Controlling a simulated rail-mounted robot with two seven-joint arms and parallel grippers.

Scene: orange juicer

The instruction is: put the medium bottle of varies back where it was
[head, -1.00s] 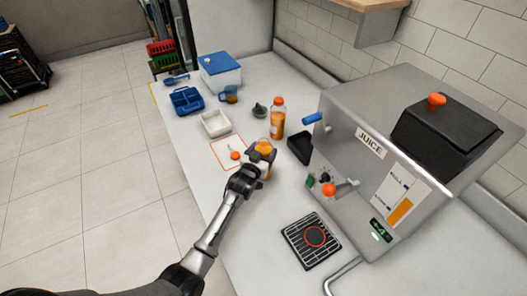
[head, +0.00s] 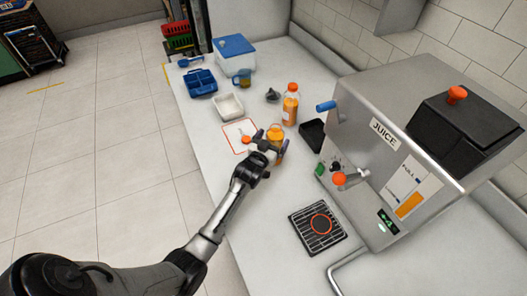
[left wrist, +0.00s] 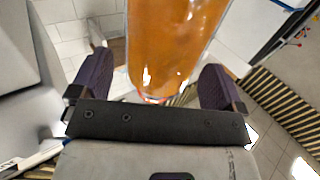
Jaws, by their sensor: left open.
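A smaller orange juice bottle (head: 275,133) stands upright on the counter, beside the red-outlined card. My left gripper (head: 268,147) is open at this bottle, with one finger on each side. In the left wrist view the orange bottle (left wrist: 170,45) fills the space between the spread fingers (left wrist: 160,90), with gaps showing at its sides. A taller orange bottle (head: 290,106) with an orange cap stands just behind it. I cannot tell from labels which one is the medium bottle. My right gripper is not in view.
A white bin (head: 228,106), blue caddy (head: 201,82), mug (head: 242,78) and blue-lidded box (head: 236,55) stand farther back. The drip grate (head: 317,228) lies nearer; bare counter surrounds it.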

